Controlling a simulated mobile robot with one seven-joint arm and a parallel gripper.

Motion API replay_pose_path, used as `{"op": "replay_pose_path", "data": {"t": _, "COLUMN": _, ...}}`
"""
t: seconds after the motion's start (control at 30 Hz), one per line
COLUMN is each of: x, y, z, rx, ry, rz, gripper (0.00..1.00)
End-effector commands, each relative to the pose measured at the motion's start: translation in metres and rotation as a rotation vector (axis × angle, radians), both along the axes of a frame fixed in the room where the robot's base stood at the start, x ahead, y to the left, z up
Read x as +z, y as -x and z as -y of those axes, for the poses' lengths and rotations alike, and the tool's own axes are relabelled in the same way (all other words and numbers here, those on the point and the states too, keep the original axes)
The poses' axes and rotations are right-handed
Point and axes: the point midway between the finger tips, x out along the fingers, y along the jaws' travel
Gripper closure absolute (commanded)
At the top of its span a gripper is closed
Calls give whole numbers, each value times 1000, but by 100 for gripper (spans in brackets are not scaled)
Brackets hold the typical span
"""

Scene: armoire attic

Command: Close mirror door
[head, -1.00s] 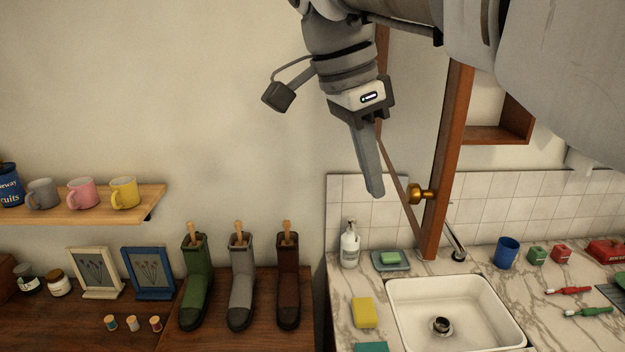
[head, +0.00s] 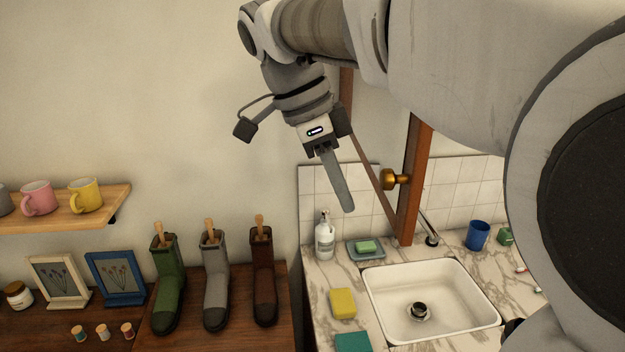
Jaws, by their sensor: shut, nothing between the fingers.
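The mirror door (head: 412,185) has a brown wooden frame and stands open, swung out above the back of the sink counter. A round brass knob (head: 391,180) sits on its edge. The upper part of the door is hidden behind my arm. My gripper (head: 348,208) hangs to the left of the door and knob, pointing down, with its fingers shut and empty. A gap shows in the picture between the fingertips and the knob.
Below are a white sink (head: 440,290), a soap bottle (head: 324,238), a green soap on a dish (head: 365,247) and a yellow sponge (head: 343,303). A blue cup (head: 478,235) stands right. Boots (head: 214,285) stand left on a wooden top. The wall above them is bare.

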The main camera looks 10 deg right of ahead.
Motion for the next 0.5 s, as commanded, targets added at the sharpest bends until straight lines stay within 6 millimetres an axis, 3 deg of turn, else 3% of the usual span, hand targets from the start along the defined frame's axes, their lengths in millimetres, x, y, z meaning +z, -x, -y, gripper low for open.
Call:
{"op": "replay_pose_path", "data": {"t": 0.03, "x": -10, "y": 1, "z": 4, "rx": -1, "ry": 0, "rz": -2, "gripper": 100}}
{"op": "replay_pose_path", "data": {"t": 0.2, "x": -4, "y": 3, "z": 30, "rx": -2, "ry": -2, "rz": 1, "gripper": 100}}
{"op": "replay_pose_path", "data": {"t": 0.5, "x": -5, "y": 4, "z": 42, "rx": 1, "ry": -1, "rz": 1, "gripper": 100}}
